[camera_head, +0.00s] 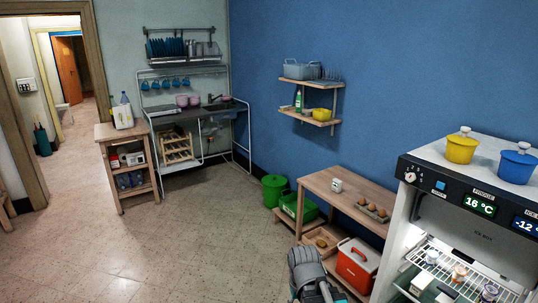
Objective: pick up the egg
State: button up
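Several brown eggs sit together in a low holder (371,212) on the wooden bench against the blue wall. One egg (362,201) is at the left end and another egg (382,213) at the right end. They are small in this view, and the holder's shape is hard to make out. A dark grey part of my arm shows at the bottom centre, in front of the bench. My gripper's fingers cannot be seen.
The wooden bench (318,184) also carries a white cup-like item (336,185). Below it are a red cooler (357,264) and a green crate (299,206). An open fridge (457,215) stands right of the bench. The floor (190,250) to the left is clear.

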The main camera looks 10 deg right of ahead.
aim_at(362, 202)
jog(key=z, duration=0.2)
jog(key=i, duration=0.75)
jog(key=z, duration=0.5)
jog(key=i, duration=1.4)
jog(key=z, duration=0.35)
